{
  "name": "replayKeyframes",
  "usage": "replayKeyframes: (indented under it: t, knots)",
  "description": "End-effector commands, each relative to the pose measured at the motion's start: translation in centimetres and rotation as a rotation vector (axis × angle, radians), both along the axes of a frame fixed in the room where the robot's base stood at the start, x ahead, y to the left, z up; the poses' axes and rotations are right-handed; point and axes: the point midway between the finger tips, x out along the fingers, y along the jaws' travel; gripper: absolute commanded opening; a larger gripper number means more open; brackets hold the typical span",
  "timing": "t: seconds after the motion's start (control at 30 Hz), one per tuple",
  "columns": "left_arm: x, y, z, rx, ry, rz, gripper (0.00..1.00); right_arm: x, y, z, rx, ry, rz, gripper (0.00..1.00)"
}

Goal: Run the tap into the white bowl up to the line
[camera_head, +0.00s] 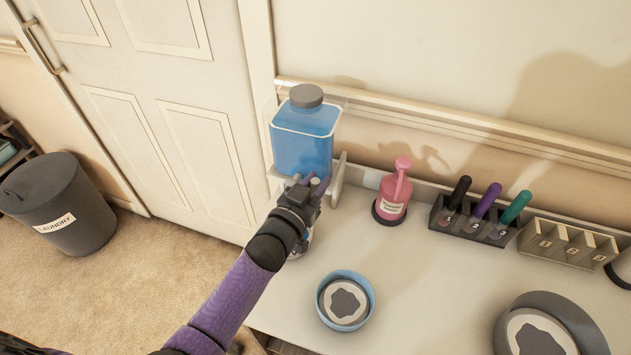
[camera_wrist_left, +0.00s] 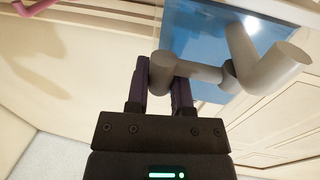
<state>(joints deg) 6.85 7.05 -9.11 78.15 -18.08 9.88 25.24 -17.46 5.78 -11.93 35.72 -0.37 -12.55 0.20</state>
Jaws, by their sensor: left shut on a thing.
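The tap (camera_wrist_left: 265,68) is grey and joins the blue water tank (camera_head: 302,150), which has a grey cap and stands on a bracket at the table's back left. My left gripper (camera_head: 308,185) is at the foot of the tank and covers the tap in the head view. In the left wrist view its fingers (camera_wrist_left: 160,90) are shut on the tap's grey handle (camera_wrist_left: 172,72). A pale rounded edge (camera_head: 304,243) shows beside my wrist under the tap; it may be the white bowl, mostly hidden. No fill line or water stream is visible. My right gripper is not in view.
A blue bowl (camera_head: 369,312) stands near the front edge and a dark grey bowl (camera_head: 590,331) at the right. A pink bottle (camera_head: 393,196), a dark rack (camera_head: 470,224) with several handled tools and a beige numbered rack (camera_head: 567,245) line the back. The middle table is clear.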

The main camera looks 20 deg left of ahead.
Motion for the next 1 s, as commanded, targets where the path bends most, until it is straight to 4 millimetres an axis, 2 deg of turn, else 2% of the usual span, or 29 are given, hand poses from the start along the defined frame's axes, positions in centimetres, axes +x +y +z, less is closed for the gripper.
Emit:
replayKeyframes:
  t: [0.13,0.33,0.67,0.7,0.83,1.0]
  knots:
    - [-0.6,0.2,0.4,0.012,-0.001,-0.12,0.0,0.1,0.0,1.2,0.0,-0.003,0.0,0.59]
    - [-1.4,0.4,0.1,0.007,-0.001,-0.285,0.0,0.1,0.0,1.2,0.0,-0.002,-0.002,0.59]
    - [-1.6,0.3,0.0,0.002,0.001,-0.311,0.0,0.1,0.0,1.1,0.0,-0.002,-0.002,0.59]
    - [-1.6,0.3,0.0,0.002,0.001,-0.31,0.35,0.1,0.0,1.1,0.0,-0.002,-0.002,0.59]
    - [-1.6,0.3,0.0,0.001,0.001,-0.31,0.62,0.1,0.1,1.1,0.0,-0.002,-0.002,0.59]
    - [-1.6,0.3,0.0,0.001,0.001,-0.31,0.63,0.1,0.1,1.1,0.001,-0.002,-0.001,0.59]
